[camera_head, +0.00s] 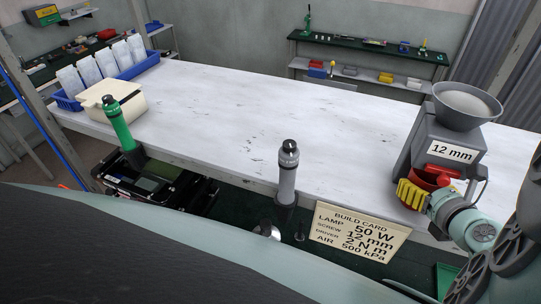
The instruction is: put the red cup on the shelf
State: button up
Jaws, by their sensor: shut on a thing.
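The red cup (423,179) is at the right, at the front of the grey dispenser marked 12 mm, partly hidden by my gripper. My gripper (424,197), with a yellow ribbed finger and a teal body, is shut on the cup. I cannot tell whether the cup touches the bench or the dispenser. A back bench has a pale lower shelf (352,74) holding small coloured boxes. Another small shelf (80,14) is on the wall at upper left. I cannot tell which shelf the task means.
The dispenser (412,150) with its funnel stands close behind my gripper. The white bench (230,115) is clear across its middle. A green-handled driver (118,125), a grey driver (287,170) and a build card (358,232) line its front. A cream box (112,99) and blue tray (68,103) stand left.

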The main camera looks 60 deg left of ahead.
jog(key=o, duration=1.1)
jog(key=shift+o, duration=0.2)
jog(key=shift+d+r, duration=0.1)
